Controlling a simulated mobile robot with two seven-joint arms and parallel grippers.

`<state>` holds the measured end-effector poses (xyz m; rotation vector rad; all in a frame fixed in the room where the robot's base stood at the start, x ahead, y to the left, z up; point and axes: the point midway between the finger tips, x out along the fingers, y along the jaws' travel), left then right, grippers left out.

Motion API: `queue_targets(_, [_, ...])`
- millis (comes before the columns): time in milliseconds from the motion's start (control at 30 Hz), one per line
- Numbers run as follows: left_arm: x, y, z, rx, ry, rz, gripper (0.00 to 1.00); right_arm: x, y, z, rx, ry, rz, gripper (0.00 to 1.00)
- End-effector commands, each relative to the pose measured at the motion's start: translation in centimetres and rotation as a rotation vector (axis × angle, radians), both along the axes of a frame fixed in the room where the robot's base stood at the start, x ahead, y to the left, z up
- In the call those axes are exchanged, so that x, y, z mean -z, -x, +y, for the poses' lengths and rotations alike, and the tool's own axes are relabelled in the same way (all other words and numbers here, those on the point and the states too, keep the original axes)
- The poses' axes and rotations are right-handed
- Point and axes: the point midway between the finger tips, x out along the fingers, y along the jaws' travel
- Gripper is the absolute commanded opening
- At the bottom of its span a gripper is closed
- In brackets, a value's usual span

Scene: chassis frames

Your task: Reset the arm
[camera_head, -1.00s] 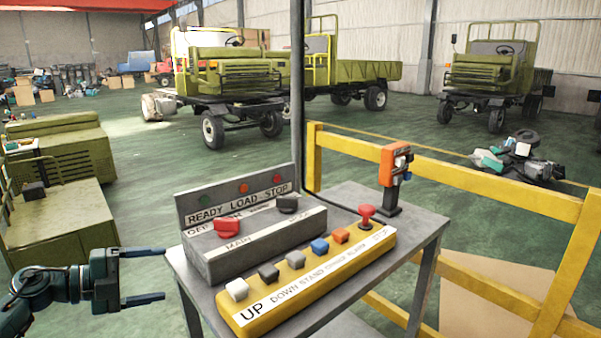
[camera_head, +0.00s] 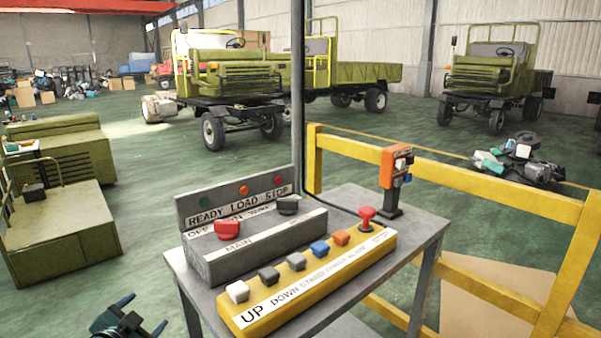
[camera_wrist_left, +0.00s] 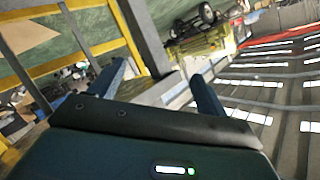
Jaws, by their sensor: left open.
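My left gripper (camera_head: 142,315) is at the bottom left edge of the head view, only partly in the picture. Its two dark fingers are apart with nothing between them. It is left of and below the grey table (camera_head: 190,288) and touches nothing that I can see. In the left wrist view the two fingers (camera_wrist_left: 160,90) also stand apart and empty. My right gripper is in neither view.
The table carries a yellow button box (camera_head: 240,318), a grey switch box (camera_head: 215,268) with red and black knobs, and an orange pendant (camera_head: 388,168). A yellow rail (camera_head: 480,180) runs behind. Green cabinets (camera_head: 65,230) stand left. Vehicles stand behind on open floor.

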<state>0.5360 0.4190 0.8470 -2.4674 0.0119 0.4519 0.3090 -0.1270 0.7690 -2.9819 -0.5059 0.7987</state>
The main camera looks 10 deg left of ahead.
Motion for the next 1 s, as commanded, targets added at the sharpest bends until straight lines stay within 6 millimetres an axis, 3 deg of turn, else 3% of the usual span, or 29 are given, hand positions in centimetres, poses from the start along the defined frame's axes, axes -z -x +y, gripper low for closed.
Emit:
queue_targets(33, [2.5,1.8,-3.2,0.033,0.052,0.036,0.76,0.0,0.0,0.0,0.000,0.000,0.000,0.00])
queue_targets(100, [5.1,4.3,-7.2,0.071,0.122,0.074,0.76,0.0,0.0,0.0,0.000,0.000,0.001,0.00])
queue_targets(233, [8.4,9.6,-14.5,0.125,0.265,0.143,0.76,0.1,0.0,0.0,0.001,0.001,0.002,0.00])
queue_targets(400, [9.6,15.7,-21.8,0.153,0.439,0.205,0.76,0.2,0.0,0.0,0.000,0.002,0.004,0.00])
queue_targets(600, [8.4,21.7,-28.2,0.141,0.637,0.253,0.76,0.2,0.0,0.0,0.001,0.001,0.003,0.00])
queue_targets(667, [7.6,23.3,-29.8,0.125,0.699,0.263,0.76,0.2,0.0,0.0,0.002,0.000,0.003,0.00])
queue_targets(700, [6.4,22.9,-29.2,0.123,0.673,0.266,0.76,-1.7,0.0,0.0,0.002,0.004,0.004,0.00])
queue_targets(800, [5.8,23.0,-28.6,0.109,0.647,0.285,0.76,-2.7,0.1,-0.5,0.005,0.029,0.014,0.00])
queue_targets(1000, [5.2,23.2,-27.9,0.087,0.614,0.311,0.76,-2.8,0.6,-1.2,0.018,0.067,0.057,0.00])
